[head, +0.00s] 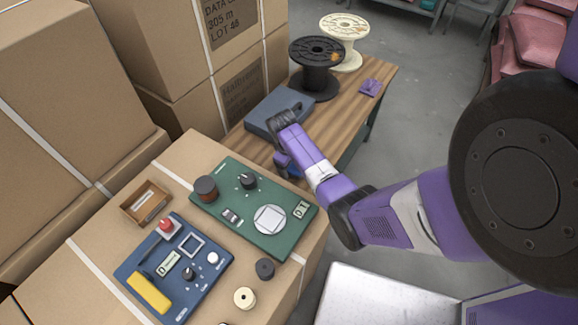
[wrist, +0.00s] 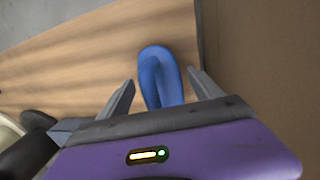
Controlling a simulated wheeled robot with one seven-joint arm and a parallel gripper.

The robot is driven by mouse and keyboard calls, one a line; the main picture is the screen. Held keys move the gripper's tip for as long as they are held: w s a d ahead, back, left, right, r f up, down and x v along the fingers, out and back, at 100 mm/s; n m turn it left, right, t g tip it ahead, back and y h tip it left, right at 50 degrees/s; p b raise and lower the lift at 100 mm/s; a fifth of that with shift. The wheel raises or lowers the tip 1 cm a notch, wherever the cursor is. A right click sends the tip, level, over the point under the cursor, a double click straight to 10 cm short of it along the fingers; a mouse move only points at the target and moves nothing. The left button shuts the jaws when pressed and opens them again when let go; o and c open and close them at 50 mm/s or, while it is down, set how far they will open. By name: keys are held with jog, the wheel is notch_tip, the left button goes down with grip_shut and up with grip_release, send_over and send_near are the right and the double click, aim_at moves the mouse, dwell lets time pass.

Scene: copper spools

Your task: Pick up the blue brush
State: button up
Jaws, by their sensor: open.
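The blue brush (wrist: 158,68) lies on the wooden table (wrist: 60,62) in the wrist view. Its rounded end points away from me and its near part is hidden behind my gripper. My gripper (wrist: 163,84) is open, with one grey finger on each side of the brush and a gap on both sides. In the head view, my gripper (head: 283,162) is low over the near end of the wooden table (head: 351,97). A bit of blue shows there beside it, but I cannot tell whether it is the brush.
A grey-blue case (head: 268,108) lies close behind my gripper. A black spool (head: 316,85) and a cream spool (head: 345,30) stand at the far end. A green panel (head: 235,205) and a blue panel (head: 150,262) lie on a near box. Stacked boxes (head: 175,45) line the left.

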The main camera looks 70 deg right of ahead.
jog(key=c, duration=1.5)
notch_tip(320, 180, up, 20)
jog(key=shift+p, duration=0.55)
